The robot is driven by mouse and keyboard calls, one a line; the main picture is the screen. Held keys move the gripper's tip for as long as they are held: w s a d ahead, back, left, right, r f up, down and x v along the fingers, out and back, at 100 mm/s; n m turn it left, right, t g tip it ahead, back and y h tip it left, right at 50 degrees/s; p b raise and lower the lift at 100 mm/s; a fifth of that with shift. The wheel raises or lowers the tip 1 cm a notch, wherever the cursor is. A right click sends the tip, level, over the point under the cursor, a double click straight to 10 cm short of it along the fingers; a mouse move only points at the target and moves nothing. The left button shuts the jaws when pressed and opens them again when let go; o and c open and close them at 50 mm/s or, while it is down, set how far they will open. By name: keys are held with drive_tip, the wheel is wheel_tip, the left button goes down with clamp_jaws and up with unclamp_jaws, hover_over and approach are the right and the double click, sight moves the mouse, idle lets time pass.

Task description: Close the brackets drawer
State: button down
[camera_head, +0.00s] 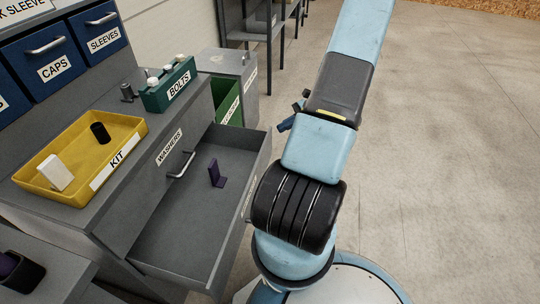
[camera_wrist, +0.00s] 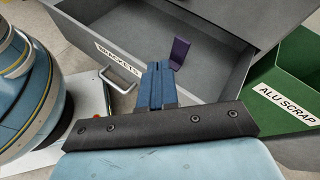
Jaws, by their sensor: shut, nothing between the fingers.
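The brackets drawer (camera_head: 195,235) is pulled out below the shut washers drawer. Its grey front with the BRACKETS label (camera_wrist: 118,57) and a bar handle (camera_wrist: 120,76) shows in the wrist view. A small purple bracket (camera_head: 216,174) stands inside the drawer, and it also shows in the wrist view (camera_wrist: 179,53). My gripper (camera_wrist: 158,66) has its blue fingers together and empty. In the wrist view they overlap the drawer front to the right of the handle; I cannot tell whether they touch it. In the head view my gripper (camera_head: 285,125) is mostly hidden behind my arm.
On the cabinet top are a yellow KIT tray (camera_head: 120,178) with a white block and a black cylinder, and a green BOLTS box (camera_head: 168,88). A green ALU SCRAP bin (camera_wrist: 285,75) is close to the drawer's right in the wrist view. Open floor lies to the right.

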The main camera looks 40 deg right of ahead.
sight(263, 153)
drive_tip(key=s+d+f+m+t+h, duration=0.1)
drive_tip(key=s+d+f+m+t, duration=0.2)
drive_tip(key=f+m+t, duration=0.35)
drive_tip(key=s+d+f+m+t, duration=0.3)
drive_tip(key=f, duration=0.7)
drive_tip(key=x, duration=1.3)
drive_tip(key=shift+w+a+r, duration=0.1)
drive_tip(key=shift+w+a, duration=0.15)
drive_tip(key=shift+a, duration=0.1)
